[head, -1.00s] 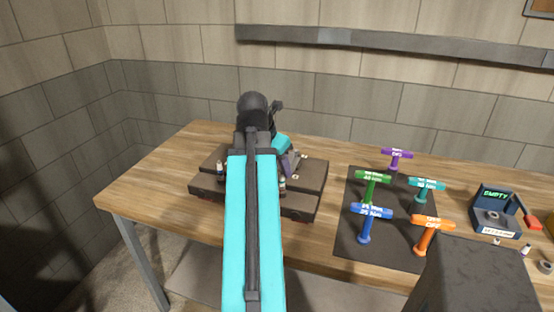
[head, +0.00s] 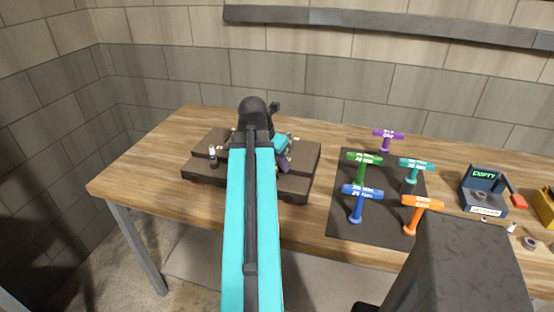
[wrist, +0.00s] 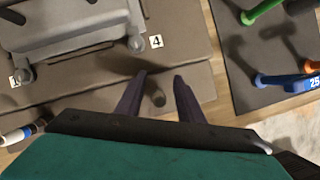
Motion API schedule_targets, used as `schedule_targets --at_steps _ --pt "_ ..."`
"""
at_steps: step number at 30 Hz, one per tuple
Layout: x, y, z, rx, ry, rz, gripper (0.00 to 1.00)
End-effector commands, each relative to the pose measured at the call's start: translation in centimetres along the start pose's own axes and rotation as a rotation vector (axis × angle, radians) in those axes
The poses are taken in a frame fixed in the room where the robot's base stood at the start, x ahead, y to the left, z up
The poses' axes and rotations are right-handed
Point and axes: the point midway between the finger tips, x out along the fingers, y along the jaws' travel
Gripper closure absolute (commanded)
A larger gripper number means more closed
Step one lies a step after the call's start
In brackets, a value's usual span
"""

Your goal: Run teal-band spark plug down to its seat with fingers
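The engine block (head: 303,165) is a dark brown stepped block on the bench, partly hidden behind my arm. A spark plug (head: 212,157) with a white top stands on its left part. In the wrist view a plug (wrist: 22,134) with a white body and a bluish band shows at the lower left; I cannot tell whether the band is teal. My gripper (wrist: 160,76) is over the block's right part, its two dark fingers apart with nothing held between them.
T-handled tools in green (head: 365,157), blue (head: 362,191), teal (head: 416,164), orange (head: 422,202) and purple (head: 388,134) stand on a dark mat (head: 345,225) to the right. A box marked "EMPTY" (head: 483,190) stands farther right. The bench's left end is clear.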

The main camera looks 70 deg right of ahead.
Motion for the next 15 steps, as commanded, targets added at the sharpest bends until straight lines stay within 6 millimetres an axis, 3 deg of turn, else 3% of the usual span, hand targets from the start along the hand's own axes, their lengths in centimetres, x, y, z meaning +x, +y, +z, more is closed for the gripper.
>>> schedule_targets --at_steps 5,12,15 --pt "0.0 0.01 -0.01 0.0 0.0 0.0 0.66" --pt "-0.02 0.03 -0.02 -0.001 0.0 0.0 1.0" --pt "-0.03 0.03 -0.02 -0.001 0.0 0.0 1.0"
